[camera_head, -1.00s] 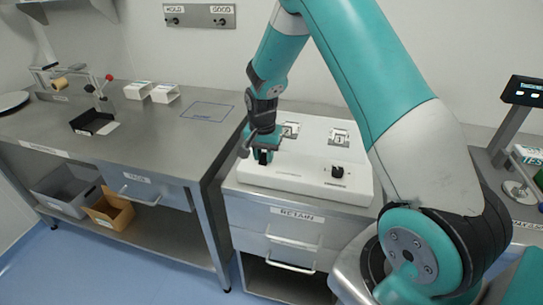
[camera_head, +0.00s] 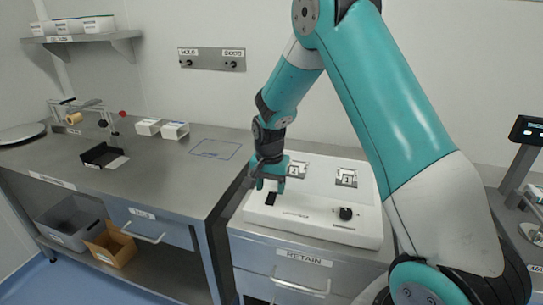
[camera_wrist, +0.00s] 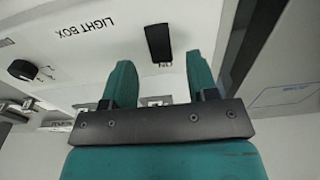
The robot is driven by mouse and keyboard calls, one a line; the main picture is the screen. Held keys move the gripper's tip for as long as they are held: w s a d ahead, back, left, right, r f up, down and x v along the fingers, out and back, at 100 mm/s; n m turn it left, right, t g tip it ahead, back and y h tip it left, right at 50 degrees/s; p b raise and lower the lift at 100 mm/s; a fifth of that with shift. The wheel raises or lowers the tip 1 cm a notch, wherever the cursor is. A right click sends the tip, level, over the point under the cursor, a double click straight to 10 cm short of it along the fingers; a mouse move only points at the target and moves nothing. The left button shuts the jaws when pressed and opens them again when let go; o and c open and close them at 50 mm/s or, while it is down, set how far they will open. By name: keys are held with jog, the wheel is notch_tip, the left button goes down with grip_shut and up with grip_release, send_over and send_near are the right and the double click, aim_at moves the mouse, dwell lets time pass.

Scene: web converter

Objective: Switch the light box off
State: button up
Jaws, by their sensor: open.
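The light box (camera_head: 312,222) is a white, low box on a steel cabinet. Its black rocker switch (camera_head: 271,199) is at the left of its front part. In the wrist view the switch (camera_wrist: 158,42) lies just beyond my fingertips, beside an "ON" mark and the "LIGHT BOX" lettering. A black round knob (camera_head: 345,213) sits to the right. My gripper (camera_head: 269,186) is open and empty, just behind and above the switch. In the wrist view its two teal fingers (camera_wrist: 160,76) are apart, with the switch between their lines. I cannot tell whether the box is lit.
Two numbered pieces, "2" (camera_head: 296,170) and "1" (camera_head: 346,178), are on the back of the light box. A steel bench (camera_head: 165,170) stands to the left with white boxes and a black tray (camera_head: 101,156). A display post (camera_head: 518,160) stands at the right.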

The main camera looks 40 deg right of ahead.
aim_at(269, 202)
notch_tip(269, 202, up, 14)
jog(key=b, duration=0.1)
jog(key=shift+s+a+b, duration=0.3)
jog(key=shift+a+b, duration=0.1)
jog(key=shift+a, duration=0.05)
jog(key=s+a+r+n+y, duration=0.1)
jog(key=s+a+n+y, duration=0.1)
jog(key=s+a+n, duration=0.6)
jog(key=s+a+r+n+y, duration=0.1)
jog(key=s+a+n, duration=0.8)
jog(key=s, duration=1)
jog(key=a+y, duration=0.1)
jog(key=a, duration=0.2)
jog(key=shift+s+a+r+n+y, duration=0.2)
jog(key=shift+r+n+y, duration=0.1)
jog(key=shift+y, duration=0.1)
jog(key=shift+c, duration=0.2)
